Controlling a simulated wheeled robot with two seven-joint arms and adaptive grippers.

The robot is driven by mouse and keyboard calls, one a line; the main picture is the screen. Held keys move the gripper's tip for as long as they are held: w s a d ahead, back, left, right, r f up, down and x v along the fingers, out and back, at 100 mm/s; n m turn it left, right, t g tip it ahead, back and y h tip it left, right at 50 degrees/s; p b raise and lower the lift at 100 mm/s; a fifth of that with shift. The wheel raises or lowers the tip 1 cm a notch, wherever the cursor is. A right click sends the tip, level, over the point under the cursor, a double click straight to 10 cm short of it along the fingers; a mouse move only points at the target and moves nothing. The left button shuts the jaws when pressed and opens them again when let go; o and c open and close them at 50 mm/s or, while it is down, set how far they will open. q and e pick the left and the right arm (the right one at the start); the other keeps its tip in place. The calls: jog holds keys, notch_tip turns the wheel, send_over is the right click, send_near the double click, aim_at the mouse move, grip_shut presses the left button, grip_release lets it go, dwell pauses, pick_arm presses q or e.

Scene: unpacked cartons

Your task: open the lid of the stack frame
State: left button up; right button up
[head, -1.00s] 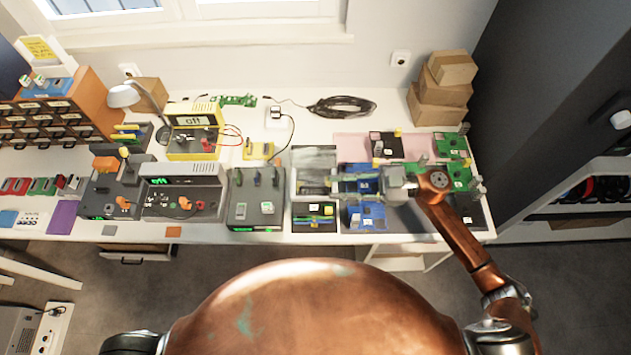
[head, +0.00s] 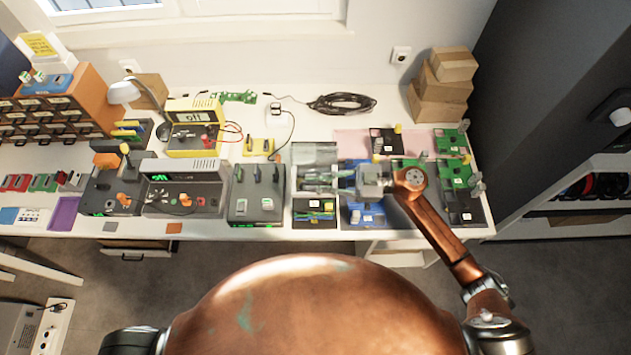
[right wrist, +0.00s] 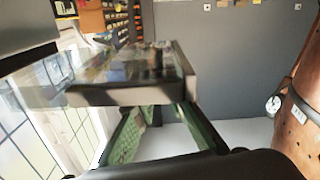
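The stack frame looks to be the grey-rimmed box (head: 294,165) right of the table's middle, with a clear, glassy lid (head: 314,153) over it. My right gripper (head: 322,183) reaches in from the right and lies over the box's near part. Its two green-lined fingers (right wrist: 160,135) stand apart with a pale gap between them. I cannot tell whether they touch the lid. My left gripper is not in view.
A dark tray (head: 300,223) with green and yellow pieces lies just in front of the box. A grey device (head: 243,207) stands to its left. Blue parts (head: 367,217) lie under my right arm, green boards (head: 450,141) to the right.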

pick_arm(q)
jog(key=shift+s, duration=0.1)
pick_arm(e)
grip_shut()
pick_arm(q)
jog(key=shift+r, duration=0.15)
pick_arm(e)
jog(key=shift+r, duration=0.15)
